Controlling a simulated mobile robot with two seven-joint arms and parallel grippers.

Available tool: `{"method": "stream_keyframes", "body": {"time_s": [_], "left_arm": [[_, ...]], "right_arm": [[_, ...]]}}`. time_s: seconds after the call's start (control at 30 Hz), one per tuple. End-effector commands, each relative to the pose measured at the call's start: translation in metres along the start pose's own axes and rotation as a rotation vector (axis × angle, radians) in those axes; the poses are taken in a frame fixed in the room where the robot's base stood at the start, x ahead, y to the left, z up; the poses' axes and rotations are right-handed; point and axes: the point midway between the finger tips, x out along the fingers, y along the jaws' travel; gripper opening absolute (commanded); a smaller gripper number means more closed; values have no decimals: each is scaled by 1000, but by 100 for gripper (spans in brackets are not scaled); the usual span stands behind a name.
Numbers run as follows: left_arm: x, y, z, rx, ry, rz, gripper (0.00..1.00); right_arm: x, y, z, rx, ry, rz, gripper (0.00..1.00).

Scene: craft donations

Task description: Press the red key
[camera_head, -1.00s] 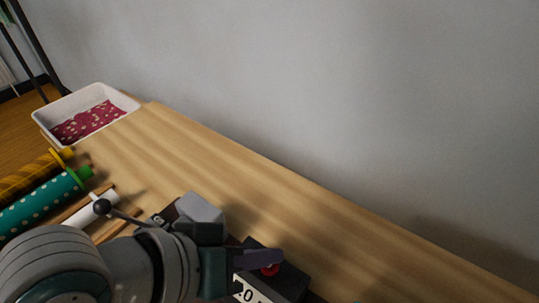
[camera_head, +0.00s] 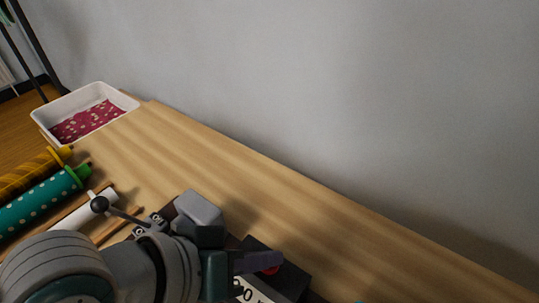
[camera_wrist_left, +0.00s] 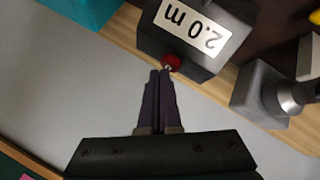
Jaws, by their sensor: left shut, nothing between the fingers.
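The red key (camera_wrist_left: 172,62) is a small round red button on a dark box (camera_wrist_left: 225,14) with a white label reading "2.0 m". In the left wrist view my left gripper (camera_wrist_left: 160,72) is shut and empty, its fingertips right at the key's edge. I cannot tell whether they touch it. In the head view the red key (camera_head: 270,270) shows partly behind the finger of my left gripper (camera_head: 278,259), and the dark box (camera_head: 292,282) sits on the table's lower middle. My right gripper is in neither view.
A white tray (camera_head: 38,118) with dark red spotted cloth (camera_head: 86,122) stands at the far left. Yellow (camera_head: 30,172) and teal (camera_head: 40,200) rolls lie at the left. A grey wall (camera_head: 350,80) runs behind the wooden table (camera_head: 190,143), whose back strip is clear.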

Motion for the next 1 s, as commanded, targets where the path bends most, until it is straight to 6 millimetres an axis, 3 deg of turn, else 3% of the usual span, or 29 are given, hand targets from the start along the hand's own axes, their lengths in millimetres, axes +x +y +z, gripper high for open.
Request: {"method": "stream_keyframes", "body": {"time_s": [0.7,1.0], "left_arm": [[4,-3,3,0,-1,-1,0],[-6,4,-3,-1,-2,-1,0]], "right_arm": [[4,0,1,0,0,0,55],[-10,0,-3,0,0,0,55]]}}
